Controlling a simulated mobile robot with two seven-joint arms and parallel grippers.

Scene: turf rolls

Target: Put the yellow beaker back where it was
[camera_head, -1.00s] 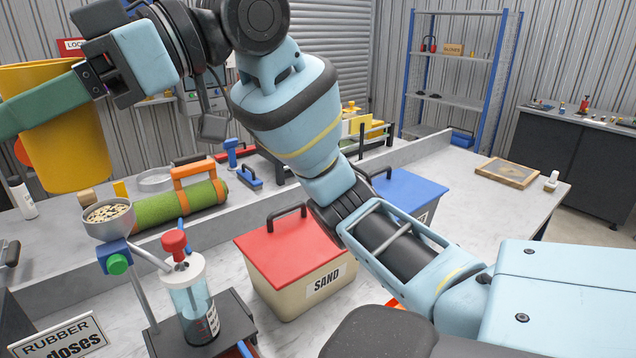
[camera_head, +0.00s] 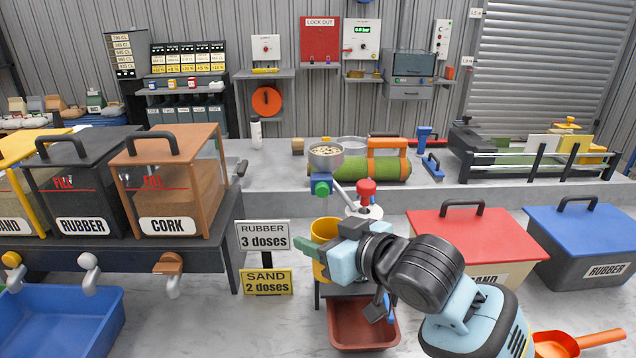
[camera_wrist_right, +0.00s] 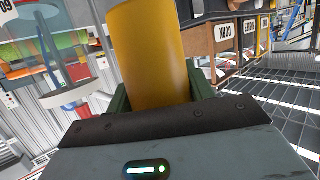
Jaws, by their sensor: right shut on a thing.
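The yellow beaker (camera_head: 324,231) is near the middle of the head view, below the metal funnel (camera_head: 326,158) that holds pale granules. My right gripper (camera_head: 327,250) is shut on the beaker, its green fingers at the beaker's side. In the right wrist view the beaker (camera_wrist_right: 148,55) stands large between the green fingers, its far end out of frame. The gripper and wrist hide part of the beaker and the stand behind it. I cannot tell whether the beaker touches anything below. My left gripper is not in view.
A red-brown tray (camera_head: 362,327) is below the gripper. A red-capped vessel (camera_head: 366,200) stands close behind it. Signs for rubber (camera_head: 263,236) and sand (camera_head: 267,281) are at the left. A red-lidded sand bin (camera_head: 475,238) and an orange scoop (camera_head: 566,344) are at the right.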

